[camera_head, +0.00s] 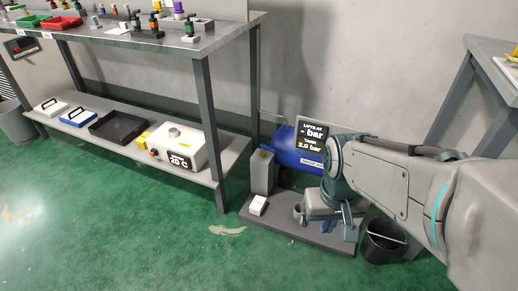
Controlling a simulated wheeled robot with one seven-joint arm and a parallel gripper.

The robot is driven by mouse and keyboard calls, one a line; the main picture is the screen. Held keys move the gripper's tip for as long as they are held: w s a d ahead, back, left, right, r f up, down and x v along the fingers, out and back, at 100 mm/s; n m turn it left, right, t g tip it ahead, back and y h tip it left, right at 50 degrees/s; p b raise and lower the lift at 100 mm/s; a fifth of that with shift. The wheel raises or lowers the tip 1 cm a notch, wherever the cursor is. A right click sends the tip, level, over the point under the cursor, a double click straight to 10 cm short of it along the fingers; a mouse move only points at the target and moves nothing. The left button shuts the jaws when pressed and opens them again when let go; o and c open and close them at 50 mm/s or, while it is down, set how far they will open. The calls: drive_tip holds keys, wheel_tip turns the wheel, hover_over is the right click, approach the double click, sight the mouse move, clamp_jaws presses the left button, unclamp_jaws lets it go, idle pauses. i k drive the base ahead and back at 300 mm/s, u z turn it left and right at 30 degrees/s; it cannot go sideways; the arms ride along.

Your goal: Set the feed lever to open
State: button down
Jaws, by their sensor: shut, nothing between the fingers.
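No part is labelled as the feed lever, and I cannot tell for sure which one it is. A black sign (312,138) above the tank reads "LIFTS AT - bar" and "THEN 2.0 bar". My gripper (349,230) points down over the right part of the plate. It is shut and empty, right of the grey block and apart from it.
A small white box (258,205) and a grey cylinder (298,213) stand on the plate. A dark bucket (382,243) is at its right. A workbench (203,47) with a lower shelf holding a white heater (178,147) stands left. The green floor in front is clear.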

sight(263, 147)
drive_tip(key=u, duration=0.5)
drive_tip(key=k, duration=0.6)
drive_tip(key=u, duration=0.75)
drive_tip(key=i, duration=0.75)
drive_tip(key=z, duration=0.6)
drive_tip(key=i, duration=0.8)
drive_tip(key=z, duration=0.85)
